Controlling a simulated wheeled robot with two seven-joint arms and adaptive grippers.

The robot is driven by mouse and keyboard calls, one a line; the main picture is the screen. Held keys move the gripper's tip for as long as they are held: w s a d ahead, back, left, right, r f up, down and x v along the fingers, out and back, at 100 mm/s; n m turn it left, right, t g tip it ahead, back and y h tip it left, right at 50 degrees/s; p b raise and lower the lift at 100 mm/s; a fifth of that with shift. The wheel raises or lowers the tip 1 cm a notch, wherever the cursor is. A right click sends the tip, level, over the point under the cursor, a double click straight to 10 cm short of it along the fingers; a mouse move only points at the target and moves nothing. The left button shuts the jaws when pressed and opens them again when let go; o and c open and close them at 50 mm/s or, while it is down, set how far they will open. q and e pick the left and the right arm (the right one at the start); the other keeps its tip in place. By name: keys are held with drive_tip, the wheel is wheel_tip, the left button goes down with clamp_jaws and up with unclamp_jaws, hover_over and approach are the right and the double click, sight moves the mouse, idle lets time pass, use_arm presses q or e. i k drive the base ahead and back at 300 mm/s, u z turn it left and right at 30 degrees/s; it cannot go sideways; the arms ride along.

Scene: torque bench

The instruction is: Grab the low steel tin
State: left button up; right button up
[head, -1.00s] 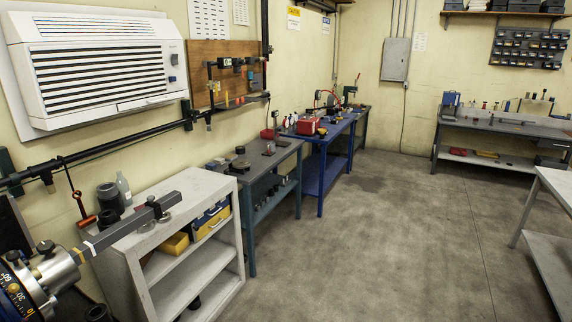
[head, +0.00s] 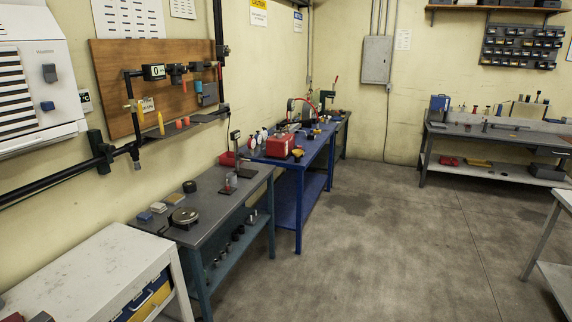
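A low round tin-like object (head: 184,217) with a pale top and dark rim lies on the dark grey bench (head: 222,208), near its front left end. It may be the low steel tin; it is too small to be sure. A taller dark round piece (head: 190,186) stands behind it. Small blue and tan blocks (head: 158,207) lie to its left. Neither of my grippers is in view.
A white shelf unit (head: 95,270) stands at the near left, beside the grey bench. A blue bench (head: 318,165) with a red box (head: 281,146) stands beyond. The concrete floor (head: 400,240) is open to the right, up to a pale table (head: 555,265).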

sight(232, 178)
drive_tip(key=u, duration=0.25)
drive_tip(key=i, duration=2.1)
drive_tip(key=u, duration=0.35)
